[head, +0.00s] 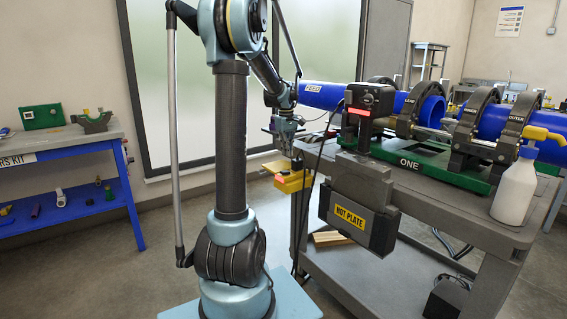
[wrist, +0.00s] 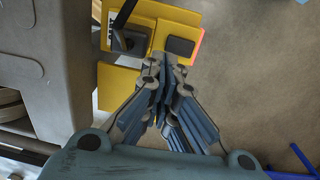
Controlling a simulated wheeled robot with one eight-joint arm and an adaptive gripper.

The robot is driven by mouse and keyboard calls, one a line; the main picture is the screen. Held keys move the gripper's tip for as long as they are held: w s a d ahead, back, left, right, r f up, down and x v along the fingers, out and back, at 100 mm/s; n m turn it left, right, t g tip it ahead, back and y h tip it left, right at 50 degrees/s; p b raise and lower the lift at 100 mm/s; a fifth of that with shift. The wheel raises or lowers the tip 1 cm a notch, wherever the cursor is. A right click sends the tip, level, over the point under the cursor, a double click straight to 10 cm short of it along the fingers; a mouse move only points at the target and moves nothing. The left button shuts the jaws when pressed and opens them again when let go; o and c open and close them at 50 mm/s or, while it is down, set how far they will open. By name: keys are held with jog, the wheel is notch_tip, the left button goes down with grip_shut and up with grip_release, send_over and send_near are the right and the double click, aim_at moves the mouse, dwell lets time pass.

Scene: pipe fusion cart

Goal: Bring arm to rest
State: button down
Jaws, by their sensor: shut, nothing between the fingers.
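My arm rises in front of the pipe fusion cart and bends down to my gripper (head: 285,135), left of the cart's blue pipe (head: 320,95). In the wrist view my gripper (wrist: 163,65) has its fingertips together with nothing between them. Just past the fingertips is a yellow block (wrist: 178,22) with dark parts on it. The yellow block also shows below my gripper in the head view (head: 292,182), at the cart's left edge. I cannot tell whether the fingertips touch it.
The hot plate (head: 352,217) hangs at the cart's front left. A white bottle (head: 515,185) stands on the cart top (head: 470,212) at right. A blue workbench (head: 75,205) with parts stands at far left. The floor (head: 120,275) between bench and arm is clear.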

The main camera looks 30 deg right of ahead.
notch_tip(320, 180, up, 7)
jog(key=d, duration=0.1)
jog(key=shift+d, duration=0.25)
jog(key=shift+w+a, duration=0.1)
jog(key=s+a+f+t, duration=0.1)
jog(key=s+a, duration=0.4)
jog(key=a, duration=0.9)
jog(key=s+a+f, duration=0.2)
jog(key=s+a, duration=0.2)
jog(key=a, duration=1)
jog(key=s+a+f+m+t, duration=0.1)
jog(key=s+a+f, duration=1.3)
jog(key=s+f, duration=0.1)
jog(key=shift+s+a+y, duration=0.15)
jog(key=shift+s+y, duration=0.15)
jog(key=shift+s, duration=0.45)
